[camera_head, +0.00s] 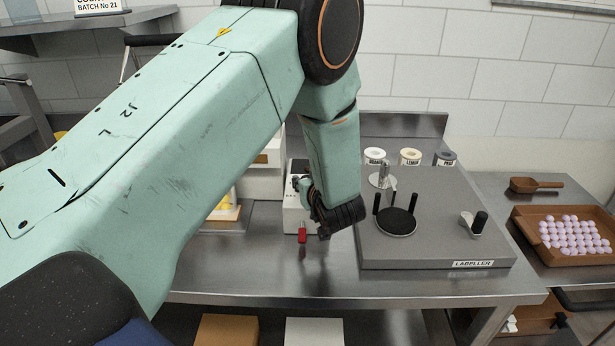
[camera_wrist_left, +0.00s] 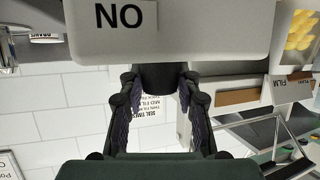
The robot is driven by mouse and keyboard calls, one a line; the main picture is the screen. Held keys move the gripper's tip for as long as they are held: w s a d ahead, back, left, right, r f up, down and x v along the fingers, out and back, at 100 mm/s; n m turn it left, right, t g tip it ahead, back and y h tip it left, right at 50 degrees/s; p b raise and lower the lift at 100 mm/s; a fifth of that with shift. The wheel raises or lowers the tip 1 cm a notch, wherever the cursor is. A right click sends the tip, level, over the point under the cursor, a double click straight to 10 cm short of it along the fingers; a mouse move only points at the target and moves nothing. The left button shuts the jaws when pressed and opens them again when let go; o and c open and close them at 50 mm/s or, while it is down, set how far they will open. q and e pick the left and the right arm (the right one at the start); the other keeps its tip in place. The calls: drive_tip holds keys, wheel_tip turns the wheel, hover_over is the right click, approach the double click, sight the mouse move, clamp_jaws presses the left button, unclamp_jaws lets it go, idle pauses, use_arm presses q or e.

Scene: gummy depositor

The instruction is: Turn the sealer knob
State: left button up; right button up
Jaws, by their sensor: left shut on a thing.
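The sealer (camera_head: 293,218) is a pale box on the steel table, mostly hidden behind my left arm in the head view. The knob's turn angle cannot be told. My right gripper is not in view.
A red-ended part (camera_head: 302,234) hangs by the sealer's front. The grey labeller (camera_head: 440,215) with black upright pegs stands close on the right. Further right are a brown tray (camera_head: 570,260) of pale gummies and a scoop (camera_head: 535,184). The table front (camera_head: 330,285) is clear.

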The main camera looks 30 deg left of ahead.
use_arm(q)
drive_tip(key=shift+s+f+n+g+y+p, duration=0.1)
drive_tip(key=shift+n+g+y+p, duration=0.2)
drive_tip(key=shift+n+g, duration=0.25)
drive_tip(key=shift+g, duration=0.25)
drive_tip(key=o, duration=1.2)
drive_tip(key=shift+d, duration=0.1)
drive_tip(key=v, duration=0.6)
drive_tip(key=shift+s+d+r, duration=0.1)
drive_tip(key=shift+d+r, duration=0.15)
drive_tip(key=shift+s+d, duration=0.2)
drive_tip(key=shift+s, duration=0.05)
